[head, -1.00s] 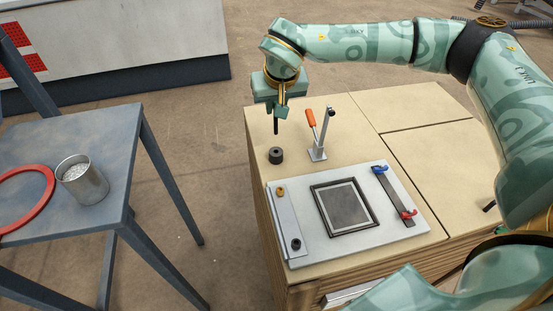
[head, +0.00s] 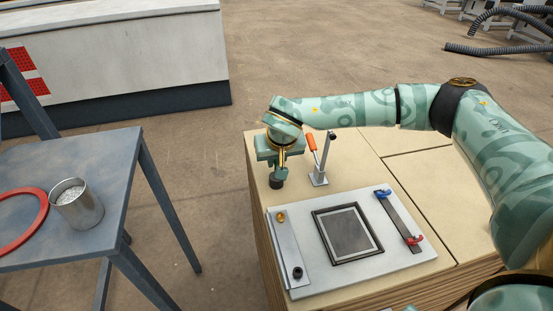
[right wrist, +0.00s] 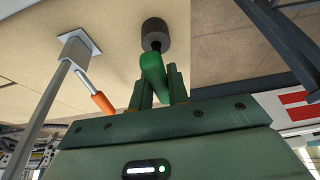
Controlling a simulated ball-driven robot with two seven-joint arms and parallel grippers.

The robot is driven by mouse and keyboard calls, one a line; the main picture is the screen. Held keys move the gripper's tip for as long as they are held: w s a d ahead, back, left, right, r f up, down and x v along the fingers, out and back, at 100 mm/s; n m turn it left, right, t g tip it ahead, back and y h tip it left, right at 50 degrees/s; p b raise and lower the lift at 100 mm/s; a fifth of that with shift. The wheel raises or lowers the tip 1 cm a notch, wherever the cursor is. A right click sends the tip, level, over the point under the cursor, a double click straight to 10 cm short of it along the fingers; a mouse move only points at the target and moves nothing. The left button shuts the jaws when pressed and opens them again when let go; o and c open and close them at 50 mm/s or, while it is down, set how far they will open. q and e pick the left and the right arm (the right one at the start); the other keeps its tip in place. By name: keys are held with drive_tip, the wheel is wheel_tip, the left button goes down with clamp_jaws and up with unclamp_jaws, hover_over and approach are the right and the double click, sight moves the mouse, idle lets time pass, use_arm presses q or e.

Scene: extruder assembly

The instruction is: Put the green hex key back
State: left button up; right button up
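The green hex key (right wrist: 153,76) stands between the two fingers of my right gripper (right wrist: 160,88), which is shut on it. The key's dark shaft meets the black round holder (right wrist: 153,34); how deep it sits in the holder I cannot tell. In the head view my right gripper (head: 279,173) points down right above the black holder (head: 276,184), at the back left of the wooden bench. The key is mostly hidden there by the gripper. My left gripper is not in view.
A lever stand with an orange handle (head: 310,142) is close to the right of my gripper. A grey plate (head: 300,207) with a framed dark square and blue and red clamps lies in front.

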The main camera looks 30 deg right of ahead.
drive_tip(key=o, duration=0.4)
drive_tip(key=shift+o, duration=0.2)
